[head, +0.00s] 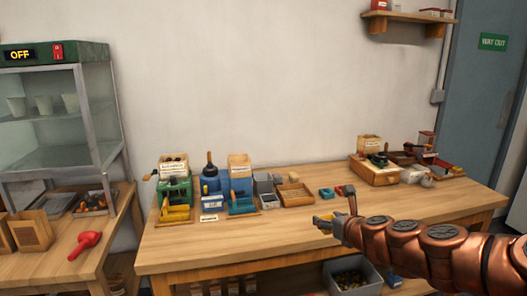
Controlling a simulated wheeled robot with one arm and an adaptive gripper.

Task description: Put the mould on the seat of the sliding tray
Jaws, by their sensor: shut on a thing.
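My gripper (328,221) is at the end of my copper-coloured arm, over the front right part of the long wooden bench (225,246). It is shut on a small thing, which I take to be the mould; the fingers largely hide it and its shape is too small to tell.
Green (174,191) and blue (241,207) devices crowd the bench's left half. A glass cabinet (58,120) with an OFF display stands left, above a side table with a red scoop (86,242). A grey bin (352,278) sits below the bench. The bench's front strip is clear.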

